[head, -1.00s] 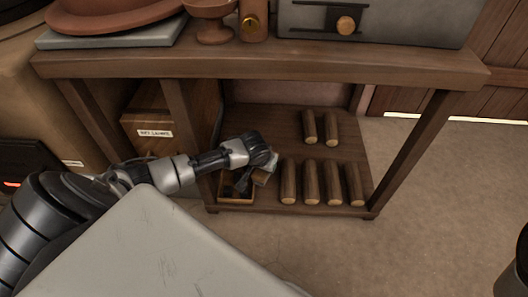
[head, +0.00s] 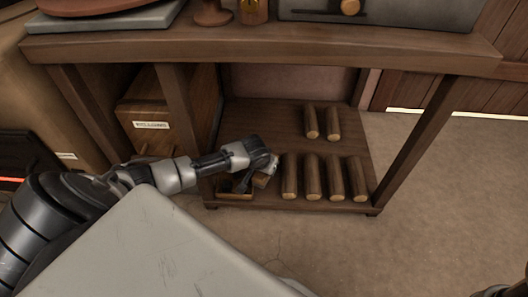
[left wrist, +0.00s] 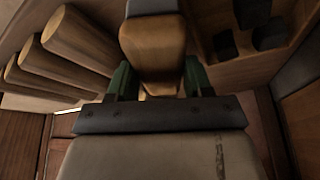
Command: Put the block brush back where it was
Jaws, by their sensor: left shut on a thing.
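My left gripper (head: 266,172) reaches in over the lower shelf (head: 275,128), at the right side of a small wooden box (head: 236,198). In the left wrist view its green-padded fingers (left wrist: 158,80) are shut on the block brush (left wrist: 153,42), which has a pale wooden body and a dark band at the far end. In the head view the brush is mostly hidden by the gripper. The box also shows in the left wrist view (left wrist: 240,72), with several dark pieces in it. I cannot tell whether the brush touches the shelf. My right gripper is not clearly seen.
The thick tabletop (head: 260,45) overhangs the shelf. A labelled wooden drawer box (head: 150,128) stands left. Floor to the right is open.

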